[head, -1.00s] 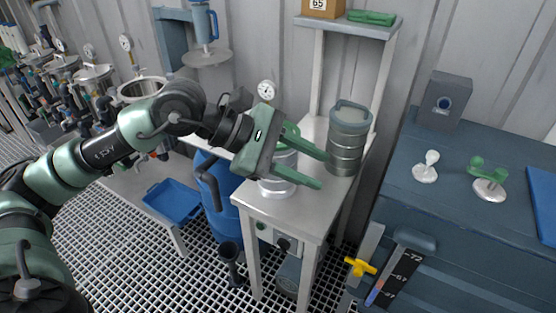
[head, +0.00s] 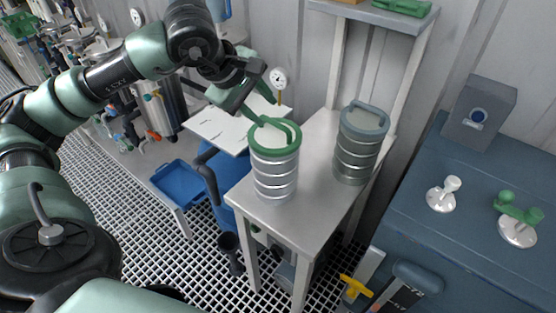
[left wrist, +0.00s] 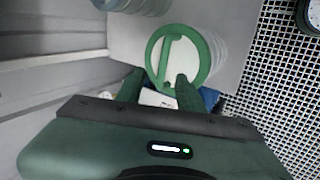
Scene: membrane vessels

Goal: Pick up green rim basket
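The green rim basket (head: 274,170) is a silvery ribbed cylinder with a green rim and green arched handle. It stands upright at the left front of the narrow metal table (head: 300,205). My left gripper (head: 258,108) is just above and behind its rim, tilted down towards the handle. In the left wrist view the gripper's fingers (left wrist: 159,78) are apart, near one end of the handle of the basket (left wrist: 205,62), with nothing clamped between them. Whether a finger touches the rim is unclear. My right gripper is out of view.
A similar basket with a grey-blue rim (head: 358,145) stands to the right on the same table. A shelf (head: 375,15) rises behind it, and a pressure gauge (head: 278,77) is close to my gripper. A blue cabinet (head: 440,245) stands at the right.

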